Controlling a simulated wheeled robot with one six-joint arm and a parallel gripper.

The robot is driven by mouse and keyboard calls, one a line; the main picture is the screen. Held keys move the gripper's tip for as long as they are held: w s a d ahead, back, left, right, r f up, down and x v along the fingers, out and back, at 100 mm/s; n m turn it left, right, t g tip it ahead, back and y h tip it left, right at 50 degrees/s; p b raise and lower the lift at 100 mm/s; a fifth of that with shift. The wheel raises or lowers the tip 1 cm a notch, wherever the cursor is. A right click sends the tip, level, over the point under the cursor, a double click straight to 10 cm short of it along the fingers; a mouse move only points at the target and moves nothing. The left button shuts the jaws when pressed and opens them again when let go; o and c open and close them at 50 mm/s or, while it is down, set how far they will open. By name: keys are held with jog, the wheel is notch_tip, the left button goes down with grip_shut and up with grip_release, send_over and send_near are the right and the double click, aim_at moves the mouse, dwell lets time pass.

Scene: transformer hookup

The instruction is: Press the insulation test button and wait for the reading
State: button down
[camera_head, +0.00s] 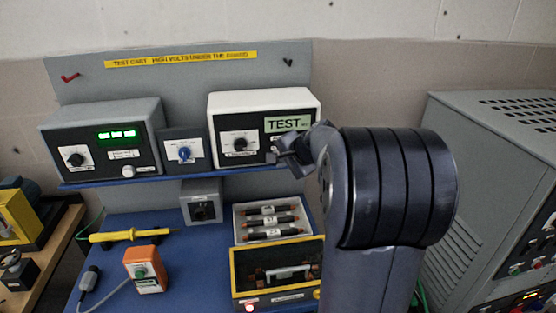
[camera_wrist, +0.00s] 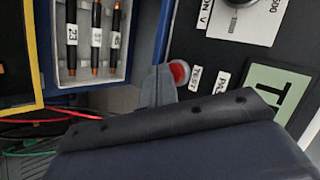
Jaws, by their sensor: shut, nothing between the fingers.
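The white insulation tester (camera_head: 222,105) stands on the blue shelf, with a dark front, a knob (camera_head: 239,144) and a pale green display (camera_head: 288,123) that reads TEST plus smaller unreadable text. My gripper (camera_head: 290,152) is shut and empty, at the tester's lower right front under the display. In the wrist view the round red button (camera_wrist: 180,73), beside a small TEST label (camera_wrist: 196,77), is partly covered by my grey fingertips (camera_wrist: 158,86). They are at the button; whether they press it I cannot tell. The display (camera_wrist: 275,92) shows only in part there.
A grey meter (camera_head: 100,115) with green digits and a blue-knob box (camera_head: 184,150) stand left of the tester. Below are a tray of fuses (camera_head: 238,225), a yellow-edged box (camera_head: 237,272), an orange pendant (camera_head: 146,270) and a yellow probe (camera_head: 130,236). A grey cabinet (camera_head: 470,150) stands right.

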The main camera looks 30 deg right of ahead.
jog(key=shift+s+a, duration=0.2)
jog(key=shift+s, duration=0.45)
jog(key=shift+s+a+b, duration=0.25)
jog(key=shift+s+b, duration=0.15)
jog(key=shift+s, duration=0.55)
jog(key=shift+s+a+b, duration=0.3)
jog(key=shift+s+b, duration=0.1)
jog(key=shift+s, duration=0.55)
jog(key=shift+s+a+b, duration=0.25)
jog(key=shift+s+b, duration=0.15)
jog(key=shift+s, duration=0.55)
jog(key=shift+w, duration=0.1)
